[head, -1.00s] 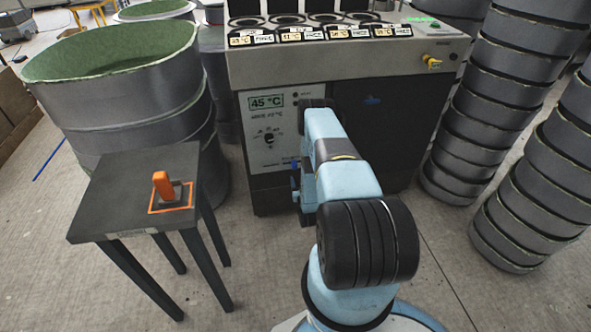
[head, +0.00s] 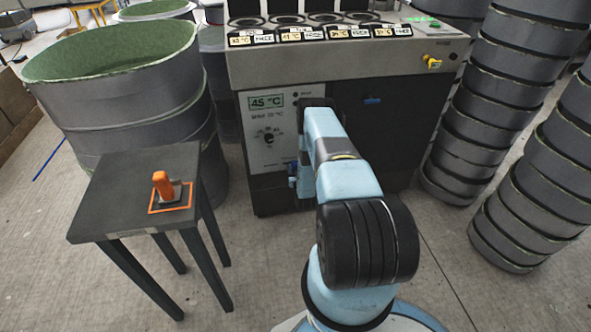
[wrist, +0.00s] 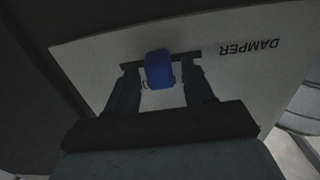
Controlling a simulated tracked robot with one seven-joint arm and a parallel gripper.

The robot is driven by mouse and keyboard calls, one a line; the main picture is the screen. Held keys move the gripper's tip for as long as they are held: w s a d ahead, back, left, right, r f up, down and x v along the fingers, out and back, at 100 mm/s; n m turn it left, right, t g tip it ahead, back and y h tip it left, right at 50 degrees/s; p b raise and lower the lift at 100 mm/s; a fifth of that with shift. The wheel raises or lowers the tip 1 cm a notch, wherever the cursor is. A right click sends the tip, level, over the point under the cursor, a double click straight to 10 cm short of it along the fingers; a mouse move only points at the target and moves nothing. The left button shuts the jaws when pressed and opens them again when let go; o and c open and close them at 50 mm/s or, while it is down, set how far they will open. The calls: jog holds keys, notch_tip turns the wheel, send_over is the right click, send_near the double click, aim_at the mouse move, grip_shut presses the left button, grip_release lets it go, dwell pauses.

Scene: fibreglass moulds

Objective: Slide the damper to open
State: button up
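The damper knob (wrist: 159,68) is a blue block on a dark horizontal slot (wrist: 190,56) in a pale panel, seen in the wrist view. The word DAMPER appears upside down to its right. My gripper (wrist: 160,82) is open. Its two dark fingers stand on either side of the knob, with a visible gap on each side. Lettering below the knob is partly covered. In the head view my arm reaches the lower front of the oven-like cabinet (head: 270,185), and my arm largely hides the gripper and damper there.
The cabinet's panel has a 45 °C display (head: 266,102) and a dial (head: 269,138). Stacked grey rings (head: 530,205) stand right.

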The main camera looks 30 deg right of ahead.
grip_shut()
dwell(0.5)
